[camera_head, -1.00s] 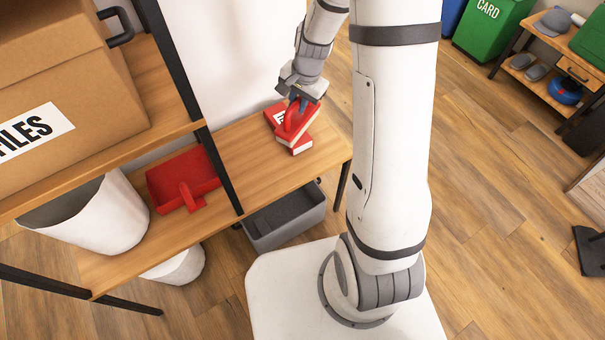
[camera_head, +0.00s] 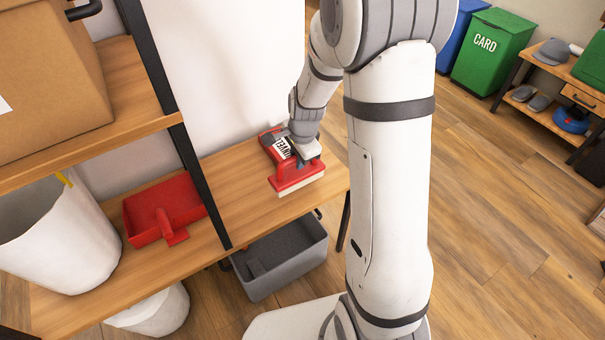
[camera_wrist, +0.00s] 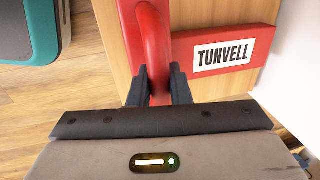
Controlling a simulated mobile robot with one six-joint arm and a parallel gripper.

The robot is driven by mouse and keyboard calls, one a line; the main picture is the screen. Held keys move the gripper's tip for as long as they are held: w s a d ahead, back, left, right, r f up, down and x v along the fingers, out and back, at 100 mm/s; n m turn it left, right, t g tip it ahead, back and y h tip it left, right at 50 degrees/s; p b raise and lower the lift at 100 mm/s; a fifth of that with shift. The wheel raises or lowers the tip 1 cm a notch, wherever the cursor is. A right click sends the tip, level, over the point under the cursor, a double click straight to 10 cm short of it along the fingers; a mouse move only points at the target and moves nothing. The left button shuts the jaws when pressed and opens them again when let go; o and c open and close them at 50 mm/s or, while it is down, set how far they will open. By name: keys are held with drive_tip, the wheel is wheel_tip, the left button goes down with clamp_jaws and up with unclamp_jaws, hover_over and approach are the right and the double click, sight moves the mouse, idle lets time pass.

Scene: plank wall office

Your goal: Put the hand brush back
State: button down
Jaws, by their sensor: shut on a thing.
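The hand brush (camera_head: 297,180) has a red body and handle and pale bristles along its lower edge. It is at the right part of the wooden shelf board (camera_head: 238,185); I cannot tell whether its bristles touch the board. My gripper (camera_head: 303,155) is shut on its red handle, which also shows in the wrist view (camera_wrist: 152,40) between the two dark fingers (camera_wrist: 158,82). A flat red item labelled TUNVELL (camera_wrist: 225,53) lies just behind the brush, partly hidden by it.
A red dustpan (camera_head: 150,208) and a white bin (camera_head: 55,240) stand on the board's left part, beyond a black post (camera_head: 190,160). A grey crate (camera_head: 280,262) is below. A cardboard box (camera_head: 45,85) sits on the upper shelf. Board between post and brush is clear.

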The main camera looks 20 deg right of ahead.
wheel_tip(320, 180, down, 4)
drive_tip(key=shift+f+b, duration=0.2)
drive_tip(key=shift+b, duration=0.5)
drive_tip(key=shift+r, duration=0.1)
drive_tip(key=c, duration=1.8)
unclamp_jaws()
drive_tip(key=shift+f, duration=0.2)
drive_tip(key=o, duration=0.5)
drive_tip(key=shift+c, duration=0.2)
drive_tip(key=shift+r, duration=0.1)
